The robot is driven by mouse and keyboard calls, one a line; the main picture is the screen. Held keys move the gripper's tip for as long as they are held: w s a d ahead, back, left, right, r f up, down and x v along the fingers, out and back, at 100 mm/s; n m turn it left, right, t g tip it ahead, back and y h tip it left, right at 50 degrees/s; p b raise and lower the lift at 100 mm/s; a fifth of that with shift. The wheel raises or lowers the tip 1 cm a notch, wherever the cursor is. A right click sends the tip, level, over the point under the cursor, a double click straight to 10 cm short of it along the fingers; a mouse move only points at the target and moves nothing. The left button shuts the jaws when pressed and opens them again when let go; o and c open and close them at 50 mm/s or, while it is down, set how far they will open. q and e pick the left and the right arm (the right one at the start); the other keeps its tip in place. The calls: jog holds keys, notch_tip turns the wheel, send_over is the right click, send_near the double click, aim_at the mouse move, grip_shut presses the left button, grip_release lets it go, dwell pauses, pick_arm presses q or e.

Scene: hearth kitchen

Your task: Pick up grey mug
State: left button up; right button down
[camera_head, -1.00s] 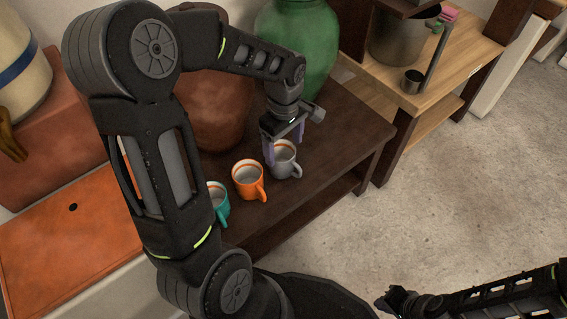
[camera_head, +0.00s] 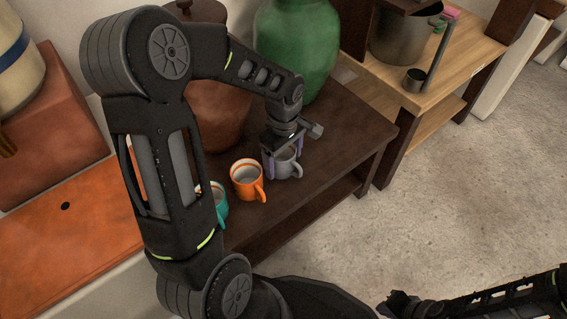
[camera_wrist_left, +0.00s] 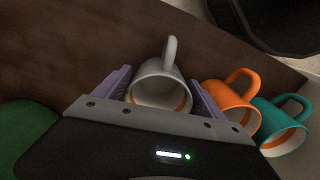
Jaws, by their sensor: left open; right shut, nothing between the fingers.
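The grey mug (camera_head: 284,165) stands upright on the dark wooden table, at the right end of a row of mugs. My left gripper (camera_head: 282,165) is open, pointing down, with its fingers on either side of the mug. In the left wrist view the grey mug (camera_wrist_left: 160,90) lies between the two purple fingers (camera_wrist_left: 160,95), its handle pointing up in the picture. I cannot tell whether the fingers touch it. My right gripper (camera_head: 392,304) is at the bottom of the head view, shut and empty, far from the mug.
An orange mug (camera_head: 246,180) and a teal mug (camera_head: 219,199) stand close beside the grey one. A brown jar (camera_head: 218,110) and a green vase (camera_head: 297,50) stand behind. The dark table (camera_head: 340,150) has bare surface to the right of the mugs.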

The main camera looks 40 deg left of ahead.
dwell(0.4)
pick_arm(q)
jog(key=c, duration=1.3)
jog(key=shift+o, duration=0.2)
notch_tip(320, 180, up, 10)
jog(key=p, duration=0.3)
jog(key=shift+p, duration=0.4)
